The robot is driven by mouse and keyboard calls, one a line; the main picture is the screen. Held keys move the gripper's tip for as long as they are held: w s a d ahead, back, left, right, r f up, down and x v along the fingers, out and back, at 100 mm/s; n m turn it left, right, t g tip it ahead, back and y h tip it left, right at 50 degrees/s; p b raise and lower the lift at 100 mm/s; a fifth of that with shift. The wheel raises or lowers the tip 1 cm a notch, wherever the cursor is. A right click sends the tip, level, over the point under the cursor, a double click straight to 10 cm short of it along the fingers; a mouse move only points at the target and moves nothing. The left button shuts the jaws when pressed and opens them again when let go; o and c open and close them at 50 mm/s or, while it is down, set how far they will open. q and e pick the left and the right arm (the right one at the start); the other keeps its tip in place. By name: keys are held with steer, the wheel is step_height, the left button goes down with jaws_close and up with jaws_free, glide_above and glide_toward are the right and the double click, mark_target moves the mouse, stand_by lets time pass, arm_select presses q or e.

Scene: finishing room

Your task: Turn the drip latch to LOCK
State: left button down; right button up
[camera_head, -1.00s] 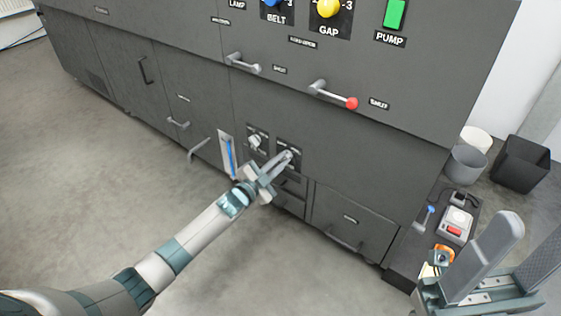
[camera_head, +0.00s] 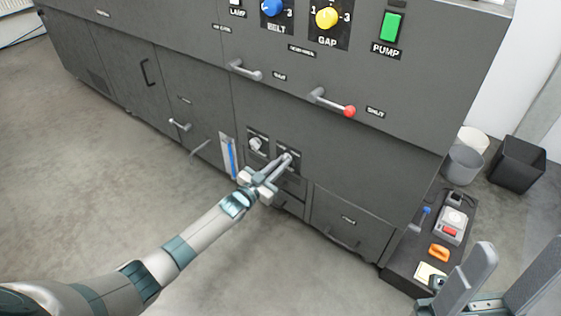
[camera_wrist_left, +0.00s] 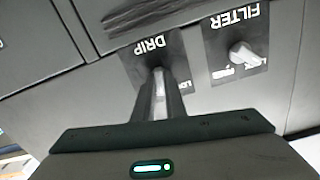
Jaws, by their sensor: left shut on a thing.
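The drip latch (camera_wrist_left: 158,84) is a small light-coloured lever on a dark plate marked DRIP, upside down in the left wrist view. My left gripper (camera_head: 284,161) reaches the low panel of the dark grey cabinet, its fingers pointing at the plate. In the left wrist view the fingers (camera_wrist_left: 158,100) are shut on the latch, one on each side. The fingers hide part of the latch and most of the plate's markings, so I cannot tell its exact setting. My right gripper (camera_head: 512,270) is at the lower right, fingers apart and empty, away from the cabinet.
The similar FILTER latch (camera_wrist_left: 242,56) sits beside the drip plate. A blue-striped gauge (camera_head: 229,157) is left of both. Bar handles and a red-tipped lever (camera_head: 349,111) project above. A dark side shelf (camera_head: 400,270) holds small items, including an orange one (camera_head: 439,252). The floor at left is clear.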

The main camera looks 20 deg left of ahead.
arm_select(q)
steer(key=shift+n, duration=5.5)
steer(key=c, duration=1.8)
jaws_free()
